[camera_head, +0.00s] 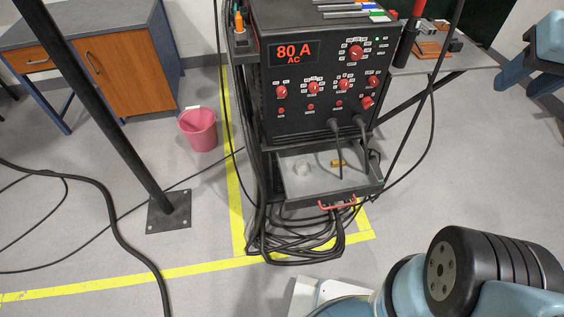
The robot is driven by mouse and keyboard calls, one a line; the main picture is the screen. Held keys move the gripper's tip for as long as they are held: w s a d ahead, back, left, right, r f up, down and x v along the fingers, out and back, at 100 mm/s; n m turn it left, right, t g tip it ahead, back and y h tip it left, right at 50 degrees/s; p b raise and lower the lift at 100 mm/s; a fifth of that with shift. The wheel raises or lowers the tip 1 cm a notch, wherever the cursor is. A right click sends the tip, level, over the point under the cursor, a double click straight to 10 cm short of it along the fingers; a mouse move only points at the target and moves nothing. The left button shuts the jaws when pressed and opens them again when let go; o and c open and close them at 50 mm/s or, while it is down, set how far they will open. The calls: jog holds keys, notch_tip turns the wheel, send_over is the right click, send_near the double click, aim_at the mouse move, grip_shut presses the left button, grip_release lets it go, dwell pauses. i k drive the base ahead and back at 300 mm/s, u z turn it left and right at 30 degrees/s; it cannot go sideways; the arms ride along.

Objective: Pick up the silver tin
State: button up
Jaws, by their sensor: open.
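A small pale, silvery round object (303,168), which looks like the silver tin, lies in the open drawer (315,187) at the bottom of the black welding machine (312,85). It is small in the picture, so its details are hard to tell. My gripper is not in view. Only blue and black links of my arm show at the lower right, well apart from the drawer.
A small brass-coloured piece (338,163) lies in the drawer near the tin. Two thick cables (335,140) hang down over the drawer. Coiled cables (300,243) lie on the floor below. A pink bucket (199,131) and a black post (110,115) stand left.

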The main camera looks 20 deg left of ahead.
aim_at(302, 167)
jog(key=u, duration=0.85)
jog(key=i, duration=0.6)
jog(key=z, duration=0.05)
jog(key=k, duration=0.55)
jog(key=u, duration=0.15)
jog(key=i, duration=0.45)
